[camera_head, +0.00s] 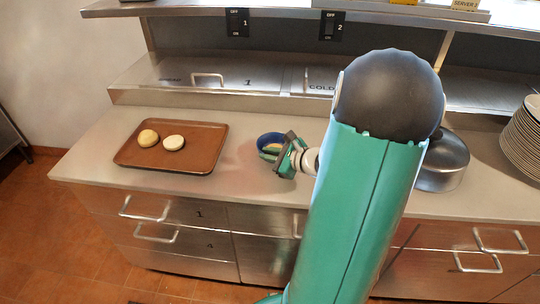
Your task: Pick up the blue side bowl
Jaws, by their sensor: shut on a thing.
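The blue side bowl (268,139) is small and round, with something pale inside it. It is in the middle of the head view, at the counter, to the right of the brown tray. My gripper (277,156) is at its near right side, shut on the bowl's rim. The gripper and my green arm cover part of the bowl's right side. I cannot tell whether the bowl touches the counter or is slightly above it.
A brown tray (205,158) with two bun-like rounds (160,140) lies on the counter (95,154) at left. A metal pot or dome (442,165) and a stack of plates (520,140) are at right. A metal shelf (150,98) runs behind.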

